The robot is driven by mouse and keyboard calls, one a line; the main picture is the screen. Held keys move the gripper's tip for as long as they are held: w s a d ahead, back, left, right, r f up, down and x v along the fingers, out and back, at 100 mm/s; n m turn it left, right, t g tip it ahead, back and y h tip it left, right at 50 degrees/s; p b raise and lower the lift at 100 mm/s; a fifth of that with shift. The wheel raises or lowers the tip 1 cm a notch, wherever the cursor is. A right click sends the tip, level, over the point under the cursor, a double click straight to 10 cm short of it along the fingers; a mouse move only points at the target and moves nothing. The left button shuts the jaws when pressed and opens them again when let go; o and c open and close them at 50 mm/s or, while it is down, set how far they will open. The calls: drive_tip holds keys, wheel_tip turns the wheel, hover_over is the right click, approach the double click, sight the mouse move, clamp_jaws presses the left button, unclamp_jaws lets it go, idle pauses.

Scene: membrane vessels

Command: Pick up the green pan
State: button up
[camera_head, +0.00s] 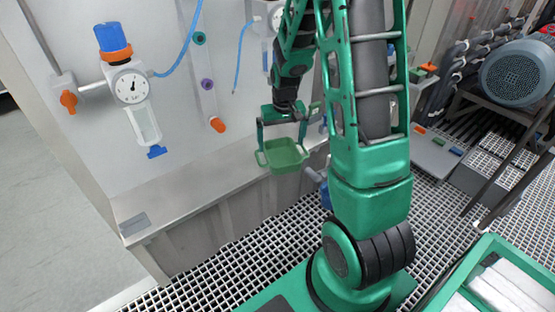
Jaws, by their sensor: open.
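The green pan (282,156) is a small square green dish with a loop handle on its left and right sides, near the middle of the camera_head view. It appears at the front edge of the grey ledge. My gripper (281,139) is above it and pointing down, with its two dark fingers spread wide to either side of the pan. The fingertips are close to the pan's rim and handles. I cannot tell whether they touch it. Part of the pan's right side is close to a finger.
A grey ledge (190,180) runs below a panel. A gauge with a blue-topped regulator (128,85) and blue hoses hang on the panel. A motor (515,75) stands at the right. A green crate (470,262) with white blocks is at lower right. Grating covers the floor.

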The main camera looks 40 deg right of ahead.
sight(281, 159)
wheel_tip(281, 159, down, 4)
drive_tip(key=shift+s+d+f, duration=0.1)
drive_tip(key=shift+d+f, duration=0.05)
drive_tip(key=shift+f, duration=0.7)
drive_tip(key=shift+c, duration=0.6)
drive_tip(key=c, duration=1.3)
drive_tip(key=shift+r, duration=0.55)
drive_tip(key=r, duration=0.3)
drive_tip(key=shift+w, duration=0.2)
drive_tip(key=s+a+r, duration=0.1)
drive_tip(key=a+r, duration=0.1)
drive_tip(key=a, duration=0.1)
drive_tip(key=s+a+r, duration=0.1)
drive_tip(key=a+r, duration=0.1)
drive_tip(key=a, duration=0.2)
drive_tip(key=s+a+r, duration=0.1)
drive_tip(key=a+r, duration=0.2)
drive_tip(key=a, duration=0.1)
drive_tip(key=shift+s+a, duration=0.15)
drive_tip(key=shift+s, duration=0.05)
